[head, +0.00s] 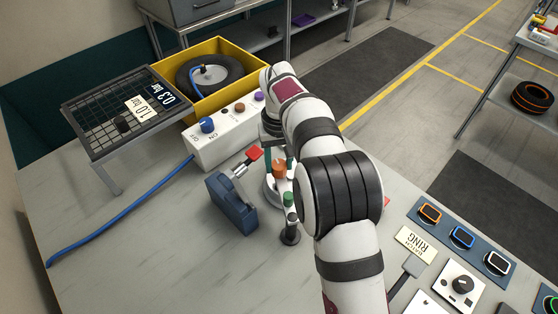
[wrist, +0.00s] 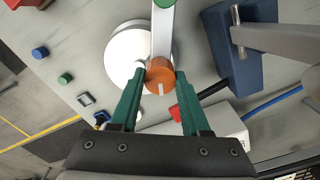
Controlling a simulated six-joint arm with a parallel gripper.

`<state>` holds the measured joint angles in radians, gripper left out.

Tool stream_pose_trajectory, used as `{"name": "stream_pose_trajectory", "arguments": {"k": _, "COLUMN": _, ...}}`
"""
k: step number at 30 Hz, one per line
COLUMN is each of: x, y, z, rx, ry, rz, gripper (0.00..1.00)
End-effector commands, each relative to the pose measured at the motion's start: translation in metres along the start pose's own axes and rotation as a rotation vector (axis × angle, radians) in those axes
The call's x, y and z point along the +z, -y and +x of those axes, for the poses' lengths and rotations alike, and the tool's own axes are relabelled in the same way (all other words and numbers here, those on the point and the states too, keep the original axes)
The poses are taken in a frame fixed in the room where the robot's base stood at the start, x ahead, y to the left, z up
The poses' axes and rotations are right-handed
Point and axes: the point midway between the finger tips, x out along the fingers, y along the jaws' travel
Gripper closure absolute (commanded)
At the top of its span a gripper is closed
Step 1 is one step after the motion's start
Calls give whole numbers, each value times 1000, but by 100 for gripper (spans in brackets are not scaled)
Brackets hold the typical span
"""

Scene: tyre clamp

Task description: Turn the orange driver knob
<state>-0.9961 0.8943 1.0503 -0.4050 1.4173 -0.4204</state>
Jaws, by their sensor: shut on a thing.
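The orange driver knob (wrist: 160,78) sits on a pale arm over a round white disc (wrist: 128,48). A white mark on the knob points down in the wrist view. My gripper (wrist: 160,72) has its two green fingers on either side of the knob, shut on it. In the head view the knob (head: 279,170) shows beside my wrist. My own arm hides part of the fixture there.
A dark blue clamp block (head: 231,204) with a red-tipped lever (head: 254,153) stands left of the knob. Behind are a white control box (head: 222,139) and a yellow crate (head: 206,105) holding a tyre. The front left table is mostly clear.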

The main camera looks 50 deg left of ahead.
Motion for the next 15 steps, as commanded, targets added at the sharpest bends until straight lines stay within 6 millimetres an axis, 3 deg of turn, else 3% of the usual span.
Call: {"name": "stream_pose_trajectory", "arguments": {"k": 15, "x": 0, "y": 0, "z": 0, "rx": -1, "ry": -1, "rz": 256, "gripper": 100}}
